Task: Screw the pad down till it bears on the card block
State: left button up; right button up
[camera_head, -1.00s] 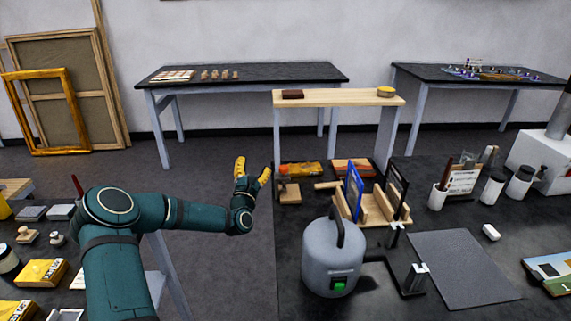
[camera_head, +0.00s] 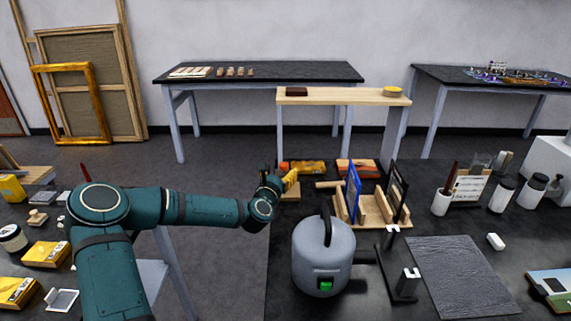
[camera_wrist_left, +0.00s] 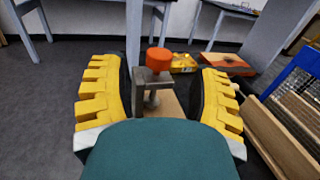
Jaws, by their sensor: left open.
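A small press shows in the left wrist view, with an orange-red knob (camera_wrist_left: 159,60) on top of a grey metal bracket (camera_wrist_left: 142,88). A short screw end with a round pad (camera_wrist_left: 152,101) shows under the bracket's arm. A tan block or base (camera_wrist_left: 168,104) lies below and behind it; I cannot tell whether the pad touches it. My left gripper (camera_head: 287,179) is open, its yellow fingers on either side of the press in the wrist view, apart from the knob. In the head view the gripper hides most of the press. My right gripper is not in view.
A wooden rack (camera_head: 372,214) with upright blue and dark panels stands just right of the press. A grey pot (camera_head: 323,262) with a green switch stands nearer. Yellow (camera_head: 309,167) and orange (camera_head: 357,168) boxes lie behind. A grey mat (camera_head: 462,275) is at right.

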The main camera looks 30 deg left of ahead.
aim_at(285, 163)
pick_arm(q)
jog(key=x, duration=0.7)
jog(key=shift+w+b, duration=0.15)
jog(key=shift+b, duration=0.2)
grip_shut()
jog(key=shift+f, duration=0.15)
